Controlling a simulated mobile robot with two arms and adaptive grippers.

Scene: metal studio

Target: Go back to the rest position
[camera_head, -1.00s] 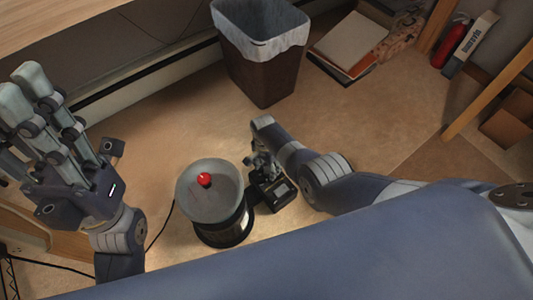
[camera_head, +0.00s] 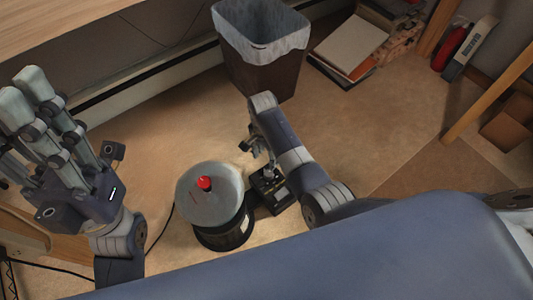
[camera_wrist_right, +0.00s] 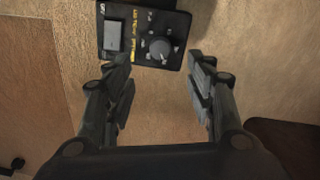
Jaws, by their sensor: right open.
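My right gripper (camera_head: 262,160) shows small in the head view, partly hidden by its own wrist. It is just above or beside a black control box (camera_head: 268,196); I cannot tell the exact gap. In the right wrist view, the right gripper's fingers (camera_wrist_right: 162,68) are apart with nothing between them. The black box with a knob (camera_wrist_right: 158,47) is beyond the fingertips at the top. My left gripper (camera_head: 25,95) is at the left of the head view with fingers pointing up. Its fingers overlap in the picture, and I see nothing held in it.
A grey-topped round device (camera_head: 210,208) with a red knob (camera_head: 204,183) stands beside the black box. A lined bin (camera_head: 262,75), a pile of books (camera_head: 350,48) and a red extinguisher (camera_head: 450,45) are farther back. Floor (camera_head: 390,115) is clear right of the bin.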

